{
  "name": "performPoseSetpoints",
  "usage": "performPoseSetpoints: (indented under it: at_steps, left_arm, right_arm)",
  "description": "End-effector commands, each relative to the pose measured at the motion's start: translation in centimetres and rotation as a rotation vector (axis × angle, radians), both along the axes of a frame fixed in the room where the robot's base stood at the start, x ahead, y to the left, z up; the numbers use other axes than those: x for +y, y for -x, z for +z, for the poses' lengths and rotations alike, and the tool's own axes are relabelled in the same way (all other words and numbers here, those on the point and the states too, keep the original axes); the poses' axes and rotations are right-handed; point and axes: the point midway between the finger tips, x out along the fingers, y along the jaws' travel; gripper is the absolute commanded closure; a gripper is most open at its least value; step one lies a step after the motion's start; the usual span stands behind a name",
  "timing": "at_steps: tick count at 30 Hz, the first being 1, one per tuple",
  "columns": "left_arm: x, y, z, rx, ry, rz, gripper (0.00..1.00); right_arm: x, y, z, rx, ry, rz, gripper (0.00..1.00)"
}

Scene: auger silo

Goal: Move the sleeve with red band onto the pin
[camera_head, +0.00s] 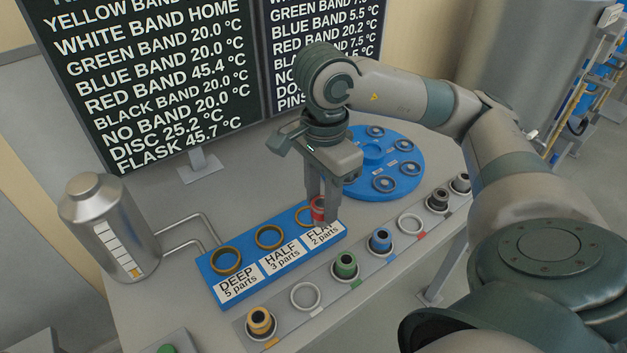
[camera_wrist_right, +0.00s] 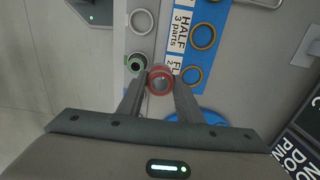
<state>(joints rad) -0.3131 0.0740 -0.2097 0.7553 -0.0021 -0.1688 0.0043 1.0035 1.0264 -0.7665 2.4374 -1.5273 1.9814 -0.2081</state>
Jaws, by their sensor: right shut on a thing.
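The sleeve with red band (camera_head: 318,209) is between the fingers of my right gripper (camera_head: 322,204), upright beside the FLAT ring at the right end of the blue block (camera_head: 231,288). In the right wrist view the red-banded sleeve (camera_wrist_right: 160,80) shows as a red ring around a hollow bore, gripped between both fingertips. It appears to be above the surface; the exact height cannot be told. I cannot make out which feature is the pin. A blue round disc (camera_head: 411,160) with several grey rings lies behind my gripper. My left gripper is not in view.
A front rail holds yellow (camera_head: 261,322), green (camera_head: 345,266), blue (camera_head: 381,241) and black (camera_head: 438,200) banded sleeves. Its white-tag (camera_head: 306,297) and red-tag (camera_head: 410,223) seats are empty. A metal flask (camera_head: 107,225) with pipes stands left; dark boards (camera_head: 160,75) stand behind.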

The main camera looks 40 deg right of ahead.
Motion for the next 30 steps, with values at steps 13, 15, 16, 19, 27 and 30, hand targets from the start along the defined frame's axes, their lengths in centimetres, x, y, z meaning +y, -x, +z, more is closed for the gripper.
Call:
performPoseSetpoints:
  at_steps: [13,15,16,19,27,30]
  left_arm:
    - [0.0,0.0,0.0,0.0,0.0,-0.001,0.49]
    - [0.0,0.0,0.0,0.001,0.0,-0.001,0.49]
    - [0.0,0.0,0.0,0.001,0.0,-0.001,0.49]
    - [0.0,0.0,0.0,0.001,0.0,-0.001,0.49]
    - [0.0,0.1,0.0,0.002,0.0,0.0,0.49]
    - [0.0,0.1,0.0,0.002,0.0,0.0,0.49]
  right_arm:
    - [0.0,-0.1,0.0,-0.001,0.0,0.0,1.0]
    - [0.1,-0.1,0.0,0.0,-0.001,0.007,1.0]
    - [0.1,-0.1,0.0,0.0,-0.001,0.013,1.0]
    - [0.4,-0.3,-0.2,0.0,-0.004,0.054,1.0]
    - [2.6,-1.7,-1.5,0.003,-0.016,0.364,1.0]
    - [3.8,-2.4,-2.2,0.003,-0.021,0.544,1.0]
